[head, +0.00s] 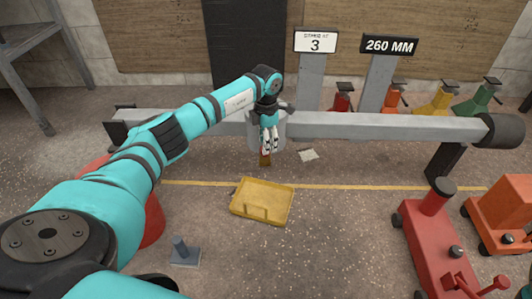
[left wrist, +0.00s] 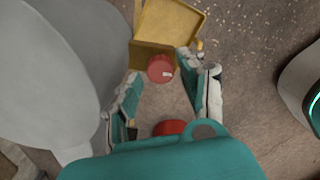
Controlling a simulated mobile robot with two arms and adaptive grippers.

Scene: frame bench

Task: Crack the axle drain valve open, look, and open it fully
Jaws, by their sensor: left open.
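The grey axle beam (head: 365,126) runs across the head view, with a rounded grey housing (head: 281,134) at its middle. My left gripper (head: 269,145) is in front of that housing, fingers pointing down. In the left wrist view a round red knob with a white mark (left wrist: 160,69), seemingly the drain valve, lies between the tips of my open left gripper (left wrist: 160,75); I cannot tell whether they touch it. A small brown-orange piece (head: 265,159) shows below the fingers in the head view. The valve itself is hidden there. My right gripper is out of view.
A yellow tray (head: 234,208) lies on the floor below and in front of the housing. Signs read 3 (head: 315,42) and 260 MM (head: 389,46). A red jack (head: 430,235) stands at the right.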

